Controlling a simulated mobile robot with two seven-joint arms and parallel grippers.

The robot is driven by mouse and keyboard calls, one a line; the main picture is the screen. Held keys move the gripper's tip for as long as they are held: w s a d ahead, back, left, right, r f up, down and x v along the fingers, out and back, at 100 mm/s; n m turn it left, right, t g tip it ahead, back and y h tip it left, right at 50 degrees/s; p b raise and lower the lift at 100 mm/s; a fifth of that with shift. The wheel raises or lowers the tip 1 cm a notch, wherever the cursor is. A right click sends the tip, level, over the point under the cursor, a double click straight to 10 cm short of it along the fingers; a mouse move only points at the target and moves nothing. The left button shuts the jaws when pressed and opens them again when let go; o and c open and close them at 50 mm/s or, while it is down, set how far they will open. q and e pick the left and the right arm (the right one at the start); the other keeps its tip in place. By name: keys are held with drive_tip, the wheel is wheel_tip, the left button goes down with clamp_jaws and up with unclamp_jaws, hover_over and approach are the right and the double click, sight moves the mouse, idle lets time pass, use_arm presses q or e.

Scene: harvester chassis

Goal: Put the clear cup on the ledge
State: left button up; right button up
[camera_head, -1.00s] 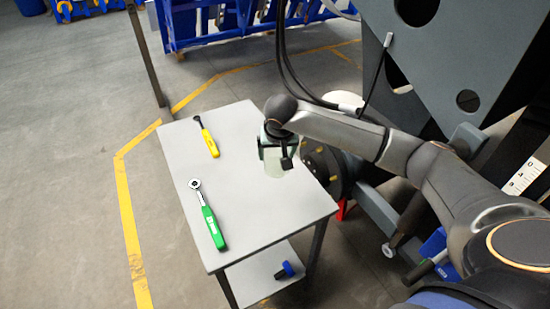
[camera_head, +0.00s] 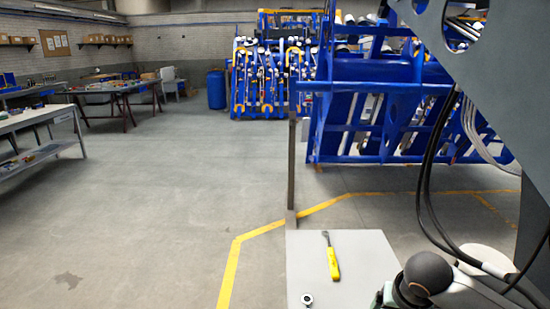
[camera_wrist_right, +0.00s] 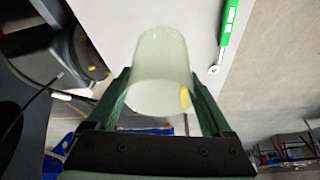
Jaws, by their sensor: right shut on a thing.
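The clear cup (camera_wrist_right: 158,52) is a pale, translucent cylinder between the two green fingers of my right gripper (camera_wrist_right: 160,95) in the right wrist view. The gripper is shut on it, with the grey table top behind. In the head view my right wrist shows at the bottom edge (camera_head: 405,292), beside the table's right side; the cup is out of sight there. No surface in these frames is clearly the ledge. My left gripper is not in view.
The grey table (camera_head: 350,270) holds a yellow-handled tool (camera_head: 333,262) and a green-handled ratchet (camera_wrist_right: 228,25). The grey chassis (camera_head: 500,60) with hanging black cables (camera_head: 428,180) rises at the right. A blue rack (camera_head: 365,125) stands behind; the floor at left is open.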

drive_tip(key=s+a+r+n, duration=0.1)
drive_tip(key=s+a+r, duration=0.1)
drive_tip(key=s, duration=0.4)
drive_tip(key=s+a+r+n+y, duration=0.1)
drive_tip(key=s+a+r+n, duration=0.1)
drive_tip(key=s, duration=0.3)
drive_tip(key=shift+s+a, duration=0.4)
drive_tip(key=shift+a, duration=0.3)
